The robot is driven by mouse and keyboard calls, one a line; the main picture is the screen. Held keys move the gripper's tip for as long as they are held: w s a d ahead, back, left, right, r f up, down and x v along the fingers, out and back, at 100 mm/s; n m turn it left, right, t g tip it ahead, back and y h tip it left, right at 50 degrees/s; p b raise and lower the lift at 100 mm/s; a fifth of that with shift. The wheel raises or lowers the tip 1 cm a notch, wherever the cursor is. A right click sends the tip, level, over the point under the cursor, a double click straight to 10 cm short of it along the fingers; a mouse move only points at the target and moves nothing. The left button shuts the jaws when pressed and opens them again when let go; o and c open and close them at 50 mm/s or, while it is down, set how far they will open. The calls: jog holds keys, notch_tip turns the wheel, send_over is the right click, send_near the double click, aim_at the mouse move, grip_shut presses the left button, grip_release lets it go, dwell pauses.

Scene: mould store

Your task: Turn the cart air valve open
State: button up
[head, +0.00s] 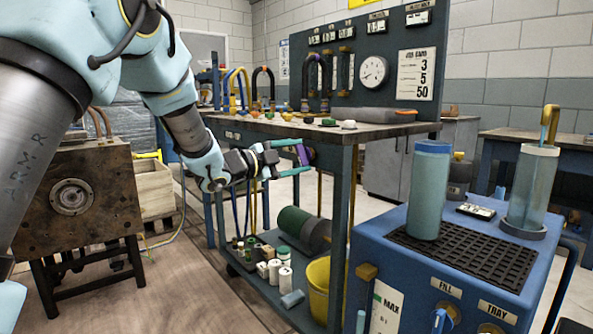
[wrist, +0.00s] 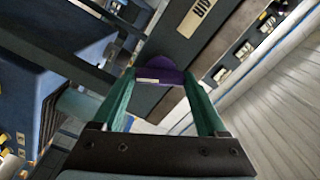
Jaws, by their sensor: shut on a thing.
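A purple handle (head: 302,155) is at the dark panel under the bench-like cart's top (head: 285,127), at its near right end. It also shows in the wrist view (wrist: 163,75), where a label (wrist: 197,15) that appears to read AIR is on the panel beyond it. I take it to be the air valve's handle. My gripper (head: 305,156) has green fingers, one on each side of the handle, and is shut on it. The fingers show again in the wrist view (wrist: 160,79). The valve's body and the handle's turn position cannot be made out.
A blue unit (head: 440,272) with a black grid top and two cylinders stands at the right front. The cart's lower shelf (head: 262,290) carries bottles, a green cylinder (head: 303,229) and a yellow bucket (head: 318,283). A rusty mould block (head: 75,198) is at the left.

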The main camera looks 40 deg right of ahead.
jog(key=m+b, duration=0.4)
jog(key=shift+f, duration=0.3)
jog(key=shift+r+m+b, duration=0.15)
jog(key=shift+m+b, duration=0.65)
jog(key=shift+b, duration=0.1)
jog(key=o, duration=1.3)
jog(key=shift+r, duration=0.1)
jog(key=a+p, duration=0.1)
jog(key=a, duration=1)
jog(key=shift+w+p, duration=0.3)
jog(key=shift+p, duration=0.05)
jog(key=shift+d, duration=0.1)
